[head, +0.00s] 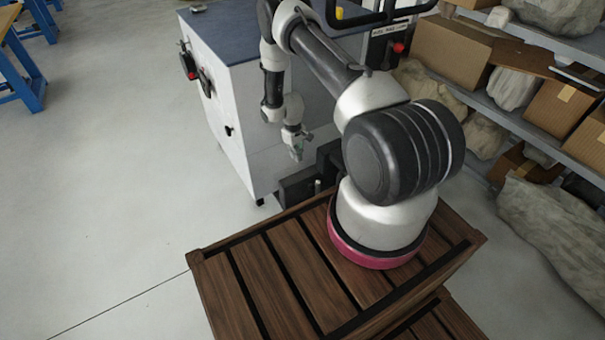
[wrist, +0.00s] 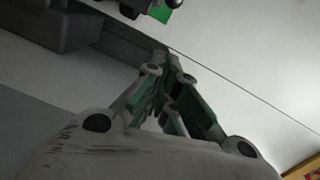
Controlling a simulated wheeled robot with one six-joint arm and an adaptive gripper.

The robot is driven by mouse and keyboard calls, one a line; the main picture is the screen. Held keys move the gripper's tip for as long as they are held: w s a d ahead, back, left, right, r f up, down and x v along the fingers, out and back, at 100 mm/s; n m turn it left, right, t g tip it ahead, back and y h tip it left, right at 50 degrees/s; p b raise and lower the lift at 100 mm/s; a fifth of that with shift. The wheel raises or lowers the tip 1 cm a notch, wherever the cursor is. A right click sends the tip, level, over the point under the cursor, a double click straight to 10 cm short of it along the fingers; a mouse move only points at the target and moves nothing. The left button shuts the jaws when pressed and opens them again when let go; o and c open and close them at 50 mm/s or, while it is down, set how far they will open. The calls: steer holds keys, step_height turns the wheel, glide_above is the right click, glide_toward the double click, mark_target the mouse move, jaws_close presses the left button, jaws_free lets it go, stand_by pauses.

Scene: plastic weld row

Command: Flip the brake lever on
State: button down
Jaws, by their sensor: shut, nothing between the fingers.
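My gripper (head: 297,152) hangs, pointing down, beside the white cabinet's side and above a dark box low at its foot. In the wrist view my gripper (wrist: 168,76) has its green-padded fingers together and empty. I cannot tell for certain which part is the brake lever. A short upright post (head: 317,186) stands by the low dark box (head: 297,187), below and right of my gripper. In the wrist view a rounded grey knob (wrist: 176,4) and a green patch (wrist: 160,14) are cut by the top edge, apart from the fingertips.
The white cabinet (head: 235,110) with a blue top stands behind, with dark fittings on its left face. A red knob (head: 398,47) shows behind my arm. Shelves with cardboard boxes (head: 460,52) and covered lumps line the right.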

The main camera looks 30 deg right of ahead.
stand_by(0.3)
steer(key=s+d+f, duration=0.1)
steer(key=s+f, duration=0.3)
steer(key=f, duration=0.6)
steer(key=shift+s+d+f, duration=0.15)
steer(key=shift+f, duration=0.2)
